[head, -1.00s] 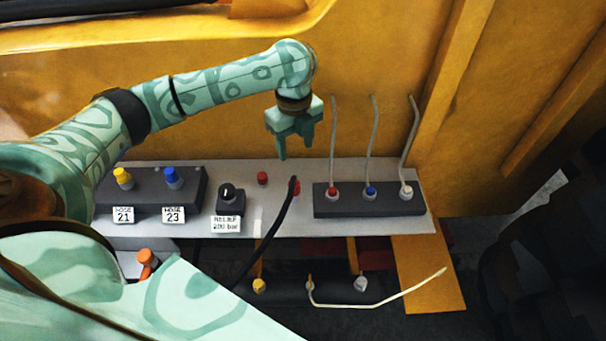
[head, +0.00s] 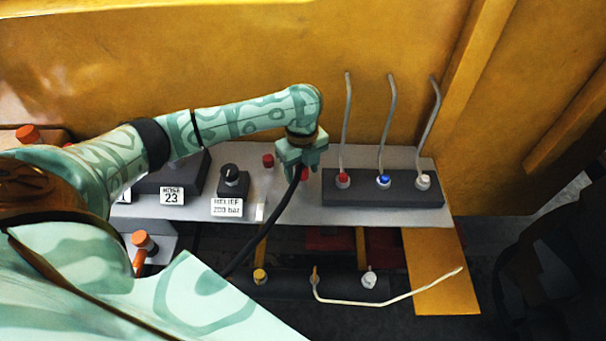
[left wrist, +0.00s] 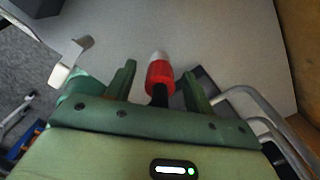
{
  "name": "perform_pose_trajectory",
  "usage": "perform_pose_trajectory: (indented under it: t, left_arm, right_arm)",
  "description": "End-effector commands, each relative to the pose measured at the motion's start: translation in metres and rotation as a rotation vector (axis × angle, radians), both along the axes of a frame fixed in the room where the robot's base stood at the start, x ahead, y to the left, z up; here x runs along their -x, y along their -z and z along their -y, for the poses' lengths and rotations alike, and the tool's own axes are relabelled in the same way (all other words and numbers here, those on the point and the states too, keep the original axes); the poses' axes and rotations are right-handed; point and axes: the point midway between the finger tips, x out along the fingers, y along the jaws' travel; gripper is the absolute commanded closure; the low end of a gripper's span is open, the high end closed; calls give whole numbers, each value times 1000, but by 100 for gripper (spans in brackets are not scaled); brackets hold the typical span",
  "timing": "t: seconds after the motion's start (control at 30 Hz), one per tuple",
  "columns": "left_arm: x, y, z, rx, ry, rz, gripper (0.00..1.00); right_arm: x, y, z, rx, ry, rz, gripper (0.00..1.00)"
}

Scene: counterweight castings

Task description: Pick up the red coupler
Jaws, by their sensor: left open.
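The red coupler (head: 304,174) is on the end of a black hose (head: 262,238) over the grey shelf. In the head view it is partly hidden by my left gripper (head: 299,174). In the left wrist view the red coupler (left wrist: 160,75), with a pale tip, shows between the two green fingers (left wrist: 160,84). My left gripper is open, with a gap on both sides of the coupler. My right gripper is not in view.
A red cap (head: 268,160) and a black relief knob (head: 232,180) are to the left. A yellow wall (head: 230,60) rises behind the grey shelf (head: 430,212).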

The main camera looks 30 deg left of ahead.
Motion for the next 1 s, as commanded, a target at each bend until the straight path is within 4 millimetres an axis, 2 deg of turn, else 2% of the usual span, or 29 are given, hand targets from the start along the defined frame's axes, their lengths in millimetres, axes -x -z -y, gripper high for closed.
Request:
perform_pose_trajectory:
  t: [0.03, 0.23, 0.4, 0.43, 0.77, 0.87, 1.0]
  left_arm:
    - [0, 6, 0, 0, -1, 0, 47]
    - [0, 4, 0, 0, -1, 2, 47]
    - [0, 4, -1, 0, -1, 1, 94]
    - [0, 4, -1, 0, -1, 1, 99]
    - [-1, 1, -1, -1, -1, 3, 99]
    - [-1, -9, -1, -1, -1, 5, 99]
    - [-1, -34, -1, -1, -1, 6, 99]
  right_arm:
    - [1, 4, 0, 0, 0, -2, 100]
    - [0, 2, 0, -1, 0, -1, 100]
    - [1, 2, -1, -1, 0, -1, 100]
    - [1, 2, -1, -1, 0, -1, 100]
    - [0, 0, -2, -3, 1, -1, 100]
    - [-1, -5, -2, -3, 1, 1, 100]
    - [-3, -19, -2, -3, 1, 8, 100]
